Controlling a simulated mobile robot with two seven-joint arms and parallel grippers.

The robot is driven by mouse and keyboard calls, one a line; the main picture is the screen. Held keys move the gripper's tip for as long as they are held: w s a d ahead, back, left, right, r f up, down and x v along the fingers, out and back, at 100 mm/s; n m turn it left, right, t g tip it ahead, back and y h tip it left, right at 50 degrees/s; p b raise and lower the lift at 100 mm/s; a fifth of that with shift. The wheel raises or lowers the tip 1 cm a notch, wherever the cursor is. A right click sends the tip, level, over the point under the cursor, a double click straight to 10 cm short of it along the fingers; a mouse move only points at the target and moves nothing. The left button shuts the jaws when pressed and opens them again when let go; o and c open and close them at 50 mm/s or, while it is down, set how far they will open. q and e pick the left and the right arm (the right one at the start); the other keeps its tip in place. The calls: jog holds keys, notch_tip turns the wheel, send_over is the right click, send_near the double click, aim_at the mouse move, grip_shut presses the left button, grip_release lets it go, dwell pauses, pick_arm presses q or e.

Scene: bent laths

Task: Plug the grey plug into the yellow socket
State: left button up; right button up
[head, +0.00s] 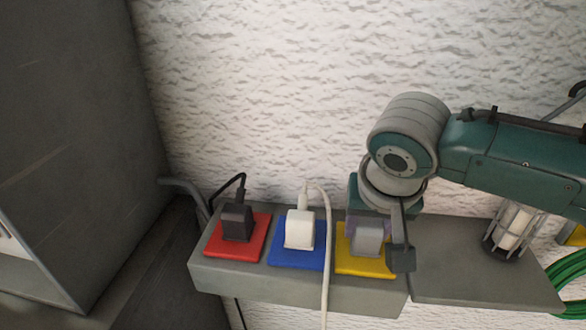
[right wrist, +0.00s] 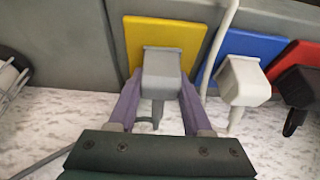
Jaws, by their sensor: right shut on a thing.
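The grey plug (head: 367,239) is at the yellow socket (head: 352,263), in front of its plate. The right wrist view shows the grey plug (right wrist: 161,72) over the middle of the yellow socket (right wrist: 190,38). My right gripper (head: 370,226) is shut on the grey plug; its two purple fingers (right wrist: 158,92) lie on either side of the plug. The plug's face toward the plate is hidden, so I cannot tell whether it is fully seated. My left gripper is not in view.
A black plug (head: 237,223) sits at the red socket (head: 221,249) and a white plug (head: 299,229) at the blue socket (head: 287,256). The white cable (head: 325,275) hangs down between blue and yellow. A caged lamp (head: 513,228) stands right on the grey ledge (head: 470,275). A dark cabinet (head: 70,120) is left.

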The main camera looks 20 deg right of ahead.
jog(key=o, duration=1.3)
jog(key=p+v, duration=0.1)
jog(key=v, duration=0.9)
jog(key=shift+p, duration=0.3)
jog(key=shift+s, duration=0.1)
